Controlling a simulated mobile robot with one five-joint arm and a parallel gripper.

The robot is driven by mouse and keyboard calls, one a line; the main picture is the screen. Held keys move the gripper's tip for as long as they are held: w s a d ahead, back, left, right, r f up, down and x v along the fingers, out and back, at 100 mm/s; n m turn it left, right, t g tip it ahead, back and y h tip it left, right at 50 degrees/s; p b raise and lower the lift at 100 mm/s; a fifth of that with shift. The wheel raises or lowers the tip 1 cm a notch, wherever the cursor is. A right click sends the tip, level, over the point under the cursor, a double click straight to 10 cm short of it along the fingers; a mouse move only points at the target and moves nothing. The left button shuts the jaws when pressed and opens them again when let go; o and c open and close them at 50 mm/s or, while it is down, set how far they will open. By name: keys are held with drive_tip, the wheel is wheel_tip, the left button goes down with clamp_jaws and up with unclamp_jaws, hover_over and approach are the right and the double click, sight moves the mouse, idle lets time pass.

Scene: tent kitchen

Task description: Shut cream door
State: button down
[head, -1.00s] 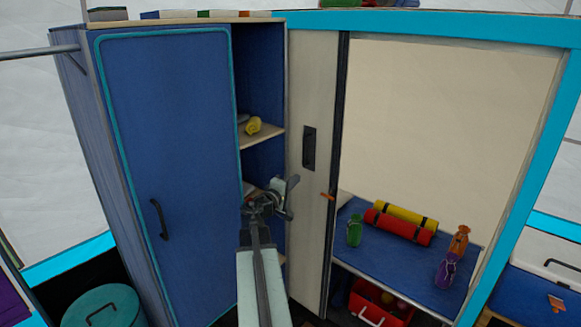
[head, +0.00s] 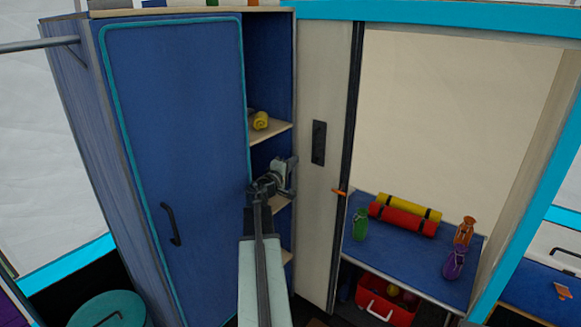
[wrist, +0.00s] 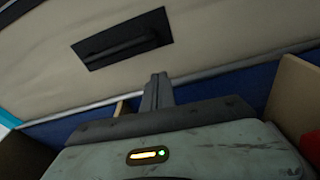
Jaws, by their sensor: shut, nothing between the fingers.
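The cream door (head: 312,80) stands open at the right of the blue cabinet in the head view, with shelves showing in the gap to its left. It has a dark recessed handle (head: 319,143) and a black strip along its right edge. In the wrist view the cream door (wrist: 220,40) crosses the top, with its dark handle (wrist: 122,40) at upper left. My gripper (head: 291,172) is shut and empty, in front of the shelf gap beside the door's left edge. Its fingers (wrist: 157,92) point toward the door in the wrist view; contact cannot be told.
A blue door (head: 180,130) covers the cabinet's left part. A yellow roll (head: 260,120) lies on a shelf (head: 270,132). Right of the cream door, a blue bench (head: 405,262) holds rolls and bottles above a red box (head: 385,303). A teal bin (head: 108,308) stands at lower left.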

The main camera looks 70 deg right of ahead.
drive_tip(key=d, duration=0.3)
drive_tip(key=shift+s+d, duration=0.15)
drive_tip(key=shift+d, duration=0.25)
drive_tip(key=s, duration=0.2)
drive_tip(key=s+a, duration=0.1)
drive_tip(key=s, duration=0.1)
drive_tip(key=shift+a+f, duration=0.15)
drive_tip(key=shift+w+a, duration=0.1)
drive_tip(key=shift+w, duration=0.05)
